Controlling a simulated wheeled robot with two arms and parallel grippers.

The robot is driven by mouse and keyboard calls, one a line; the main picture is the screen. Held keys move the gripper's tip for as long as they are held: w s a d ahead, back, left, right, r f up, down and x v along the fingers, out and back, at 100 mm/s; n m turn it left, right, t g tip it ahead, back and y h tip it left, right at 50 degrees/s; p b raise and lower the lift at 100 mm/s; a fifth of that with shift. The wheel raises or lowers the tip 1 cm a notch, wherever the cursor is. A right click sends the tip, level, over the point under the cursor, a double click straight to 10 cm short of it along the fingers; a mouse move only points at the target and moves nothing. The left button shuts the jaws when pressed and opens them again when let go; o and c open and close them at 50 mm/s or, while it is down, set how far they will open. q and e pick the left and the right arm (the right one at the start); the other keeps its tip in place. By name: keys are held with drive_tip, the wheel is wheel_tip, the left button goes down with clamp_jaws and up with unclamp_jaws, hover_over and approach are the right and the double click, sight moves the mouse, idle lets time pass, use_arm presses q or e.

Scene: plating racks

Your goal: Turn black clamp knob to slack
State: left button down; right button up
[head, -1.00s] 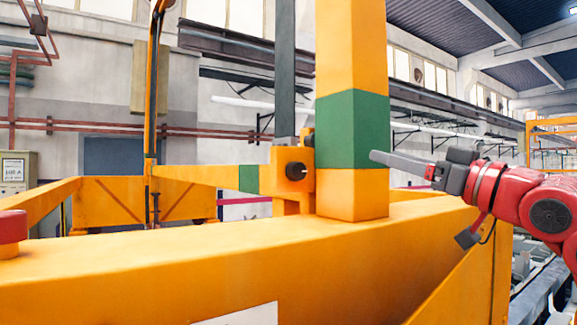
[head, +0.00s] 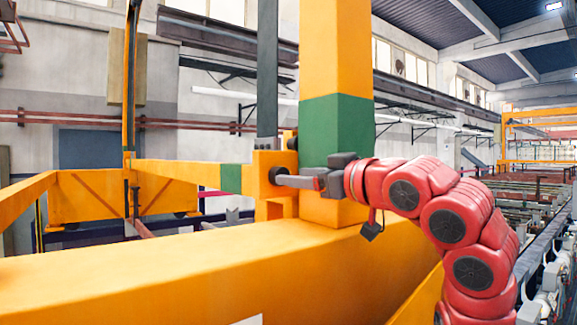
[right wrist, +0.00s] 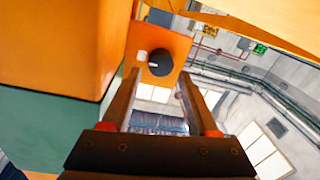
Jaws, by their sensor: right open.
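The black clamp knob (head: 276,172) sits on the face of an orange clamp block (head: 262,163) beside the orange and green post. My right gripper (head: 281,181) points left across the post, its fingertips at the knob and partly covering it in the head view. In the right wrist view the round black knob (right wrist: 159,62) shows in the gap at the tips of the open right gripper (right wrist: 159,73), on its orange plate. The fingers show no contact with the knob. A pale line marks the knob's face. My left gripper is not in view.
The upright post (head: 335,60) with its green band stands close behind my right gripper. A thick orange beam (head: 180,270) runs below, across the front. A grey vertical bar (head: 267,70) rises above the clamp block.

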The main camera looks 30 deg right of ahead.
drive_tip(key=shift+w+a+p, duration=0.15)
drive_tip(key=shift+w+a, duration=0.05)
drive_tip(key=shift+w, duration=0.65)
drive_tip(key=shift+w+a+p, duration=0.15)
drive_tip(key=shift+w+a, duration=0.05)
drive_tip(key=shift+w, duration=0.6)
clamp_jaws()
